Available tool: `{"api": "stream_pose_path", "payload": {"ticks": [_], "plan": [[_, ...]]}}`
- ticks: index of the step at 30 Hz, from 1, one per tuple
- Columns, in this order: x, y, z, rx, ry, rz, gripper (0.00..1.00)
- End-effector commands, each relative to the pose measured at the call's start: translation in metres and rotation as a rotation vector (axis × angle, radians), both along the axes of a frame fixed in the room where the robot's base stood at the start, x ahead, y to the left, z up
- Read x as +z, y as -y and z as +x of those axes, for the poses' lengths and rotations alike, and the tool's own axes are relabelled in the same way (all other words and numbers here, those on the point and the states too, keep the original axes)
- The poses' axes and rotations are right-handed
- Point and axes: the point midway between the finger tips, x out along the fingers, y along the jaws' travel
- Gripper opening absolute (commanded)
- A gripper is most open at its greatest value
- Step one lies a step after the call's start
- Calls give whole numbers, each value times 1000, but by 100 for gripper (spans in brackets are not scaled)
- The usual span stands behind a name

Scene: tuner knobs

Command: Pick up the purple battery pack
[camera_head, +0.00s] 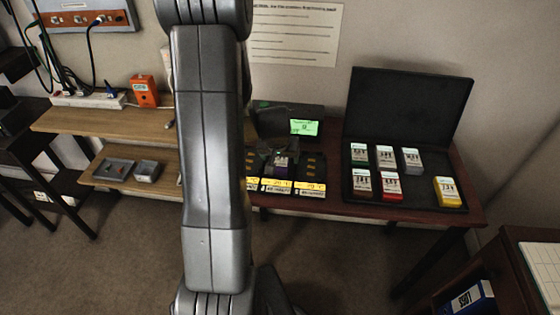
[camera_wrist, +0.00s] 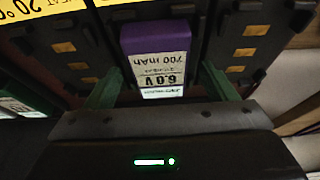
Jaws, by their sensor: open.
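The purple battery pack (camera_wrist: 158,38) has a white label reading 6.0V 700 mAh. It sits in the middle bay of a dark charger, and it also shows in the head view (camera_head: 281,167), partly covered by my gripper. My gripper (camera_wrist: 162,75) is open, with one green-grey finger on each side of the pack. I cannot tell whether the fingers touch it. In the head view my gripper (camera_head: 278,152) is over the middle bay.
Empty bays with yellow contacts (camera_head: 310,166) flank the pack, with yellow-and-white labels (camera_head: 292,187) along the front. A green-lit screen (camera_head: 304,128) stands behind. An open black case (camera_head: 408,205) with several coloured packs lies to the right on the table. My arm hides part of the shelves.

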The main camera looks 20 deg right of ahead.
Motion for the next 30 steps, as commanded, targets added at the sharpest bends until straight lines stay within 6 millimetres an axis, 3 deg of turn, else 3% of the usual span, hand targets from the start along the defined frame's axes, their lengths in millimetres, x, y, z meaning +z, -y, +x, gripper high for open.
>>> {"api": "stream_pose_path", "payload": {"ticks": [24, 26, 30], "plan": [[-5, 0, 0, 0, 0, 0, 78], [-5, 0, 0, 0, 0, 0, 70], [-5, 0, 0, 0, 0, 0, 43]]}}
